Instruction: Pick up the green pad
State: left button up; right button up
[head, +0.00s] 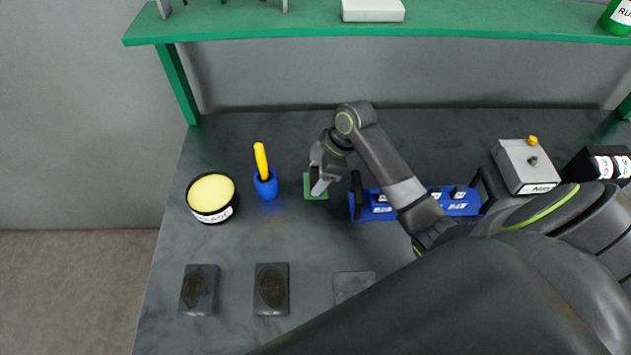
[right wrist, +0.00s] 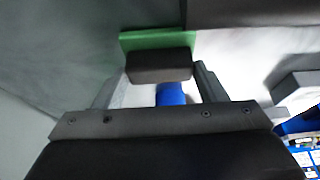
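The green pad (head: 309,192) is a small green plate at the middle of the table, right of the blue holder. In the right wrist view it shows as a green plate (right wrist: 158,41) with a dark grey block on it. My right gripper (head: 319,186) is at the pad and hides part of it in the head view. In the right wrist view its fingers (right wrist: 160,75) stand on both sides of the dark block, very close to its ends. I cannot tell whether they press on it or whether the pad is off the table. My left gripper is not in view.
A blue holder with a yellow handle (head: 265,182) and a round yellow-topped tin (head: 212,198) stand left of the pad. A blue rack (head: 462,207) is close on the right, partly behind my right arm. Dark plates (head: 271,289) lie nearer. A green shelf (head: 300,24) runs above.

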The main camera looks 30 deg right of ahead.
jog(key=c, duration=0.5)
jog(key=shift+r, duration=0.1)
notch_tip(320, 180, up, 10)
jog(key=shift+f+b, duration=0.1)
jog(key=shift+b, duration=0.55)
jog(key=o, duration=0.3)
jog(key=shift+c, duration=0.8)
jog(key=shift+f, duration=0.15)
